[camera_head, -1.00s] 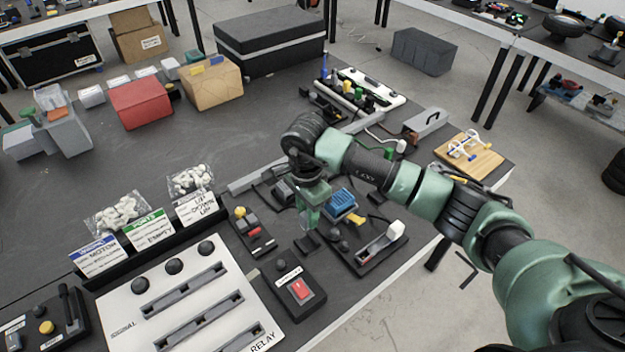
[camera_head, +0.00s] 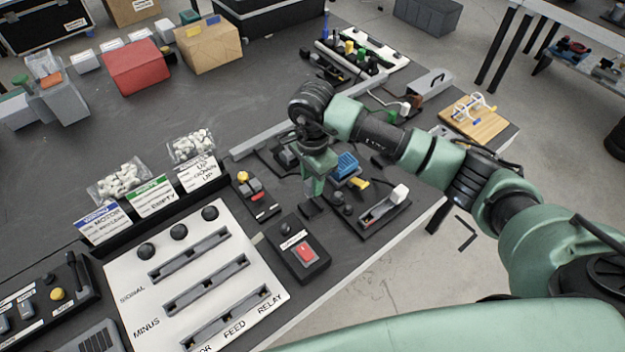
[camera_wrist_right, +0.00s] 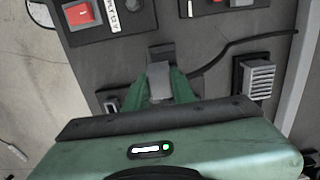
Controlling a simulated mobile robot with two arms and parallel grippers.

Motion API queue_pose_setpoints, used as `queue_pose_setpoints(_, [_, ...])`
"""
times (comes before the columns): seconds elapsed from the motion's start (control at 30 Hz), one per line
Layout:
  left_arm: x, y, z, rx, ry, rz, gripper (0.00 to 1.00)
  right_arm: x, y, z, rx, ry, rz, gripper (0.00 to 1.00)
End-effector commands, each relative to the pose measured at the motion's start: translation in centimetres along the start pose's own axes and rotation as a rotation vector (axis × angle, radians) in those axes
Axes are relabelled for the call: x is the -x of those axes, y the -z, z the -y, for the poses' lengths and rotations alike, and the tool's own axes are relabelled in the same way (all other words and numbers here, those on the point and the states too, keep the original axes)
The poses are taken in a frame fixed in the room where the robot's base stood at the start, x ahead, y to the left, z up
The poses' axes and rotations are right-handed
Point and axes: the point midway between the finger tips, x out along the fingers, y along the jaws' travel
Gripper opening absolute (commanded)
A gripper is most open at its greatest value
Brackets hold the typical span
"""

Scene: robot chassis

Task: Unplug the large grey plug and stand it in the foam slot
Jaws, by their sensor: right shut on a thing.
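My right gripper (camera_head: 311,194) points down over the dark table, between the red-button box and the blue ribbed block. In the right wrist view its green fingers (camera_wrist_right: 163,88) are shut on a grey block-like piece, which looks like the large grey plug (camera_wrist_right: 159,80). A dark block or socket shows just beyond the plug there. I cannot tell whether the plug is still seated or lifted clear. In the head view the gripper mostly hides the plug. I cannot make out which part is the foam slot. My left gripper is not in view.
The red-button box (camera_head: 298,250) stands close in front of the gripper. The blue ribbed block (camera_head: 346,166) and a dark base with a white-ended lever (camera_head: 384,208) are to its right. A white panel with grey slotted strips (camera_head: 140,295) lies at front left. The table's middle left is clear.

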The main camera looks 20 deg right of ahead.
Motion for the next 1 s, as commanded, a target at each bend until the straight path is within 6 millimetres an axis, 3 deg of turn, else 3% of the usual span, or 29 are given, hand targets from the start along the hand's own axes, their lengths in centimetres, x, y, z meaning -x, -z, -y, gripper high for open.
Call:
queue_pose_setpoints(0.1, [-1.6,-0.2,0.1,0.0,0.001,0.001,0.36,-1.6,0.1,0.0,-0.001,0.001,-0.001,0.0])
queue_pose_setpoints(0.4, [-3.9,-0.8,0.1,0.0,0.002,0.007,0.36,-4.2,0.1,0.0,-0.001,0.0,0.0,0.0])
queue_pose_setpoints(1.0, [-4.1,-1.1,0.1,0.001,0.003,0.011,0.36,-4.4,0.0,0.0,-0.001,0.0,0.0,0.0])
